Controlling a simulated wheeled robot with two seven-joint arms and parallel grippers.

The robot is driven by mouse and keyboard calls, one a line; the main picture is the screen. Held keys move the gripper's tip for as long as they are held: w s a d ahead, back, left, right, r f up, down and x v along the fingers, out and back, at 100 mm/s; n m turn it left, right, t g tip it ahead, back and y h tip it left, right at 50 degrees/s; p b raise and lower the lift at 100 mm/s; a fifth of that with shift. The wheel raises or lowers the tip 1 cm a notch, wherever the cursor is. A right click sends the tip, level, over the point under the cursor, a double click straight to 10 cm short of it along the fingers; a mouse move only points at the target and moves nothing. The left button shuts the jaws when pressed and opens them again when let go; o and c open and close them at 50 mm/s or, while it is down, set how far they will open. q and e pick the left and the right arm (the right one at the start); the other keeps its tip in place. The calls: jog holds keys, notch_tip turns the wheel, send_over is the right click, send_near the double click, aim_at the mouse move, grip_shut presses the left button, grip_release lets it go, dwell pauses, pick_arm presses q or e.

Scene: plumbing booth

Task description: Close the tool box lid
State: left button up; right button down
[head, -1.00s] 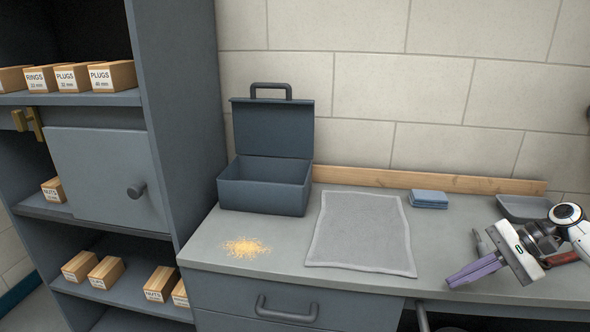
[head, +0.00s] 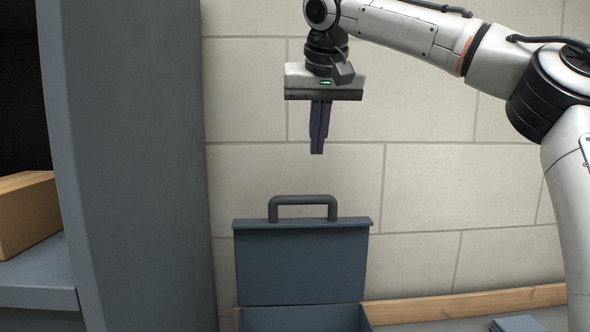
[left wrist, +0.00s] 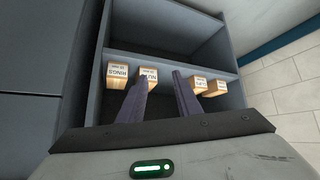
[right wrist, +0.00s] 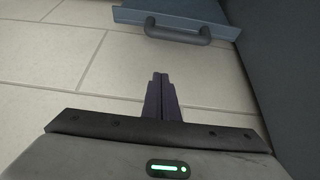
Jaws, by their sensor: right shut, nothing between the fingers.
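The tool box is blue-grey, and its lid (head: 302,265) stands open and upright with a dark handle (head: 303,201) on its top edge. Only the upper part of the box body (head: 300,318) shows at the bottom of the head view. My right gripper (head: 317,152) is shut and empty, pointing down above the lid handle and apart from it. In the right wrist view the lid (right wrist: 180,12) and handle (right wrist: 178,36) lie ahead of the shut fingers (right wrist: 160,76). My left gripper (left wrist: 158,80) shows only in the left wrist view, open and empty, facing shelves.
A tall grey cabinet (head: 130,170) stands left of the tool box, with a cardboard box (head: 25,213) on its shelf. A tiled wall is behind. A wooden strip (head: 465,304) runs along the wall, with folded blue cloth (head: 515,323) at lower right. Small labelled boxes (left wrist: 118,75) sit on the shelves.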

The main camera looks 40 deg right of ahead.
jog(key=x, duration=0.9)
jog(key=shift+s+d+f, duration=0.15)
jog(key=shift+s+f, duration=0.1)
jog(key=shift+f, duration=0.05)
jog(key=shift+s+a+f, duration=0.2)
jog(key=shift+s+a, duration=0.7)
jog(key=shift+s, duration=0.2)
jog(key=shift+s+a+f, duration=0.15)
jog(key=shift+s+a, duration=0.2)
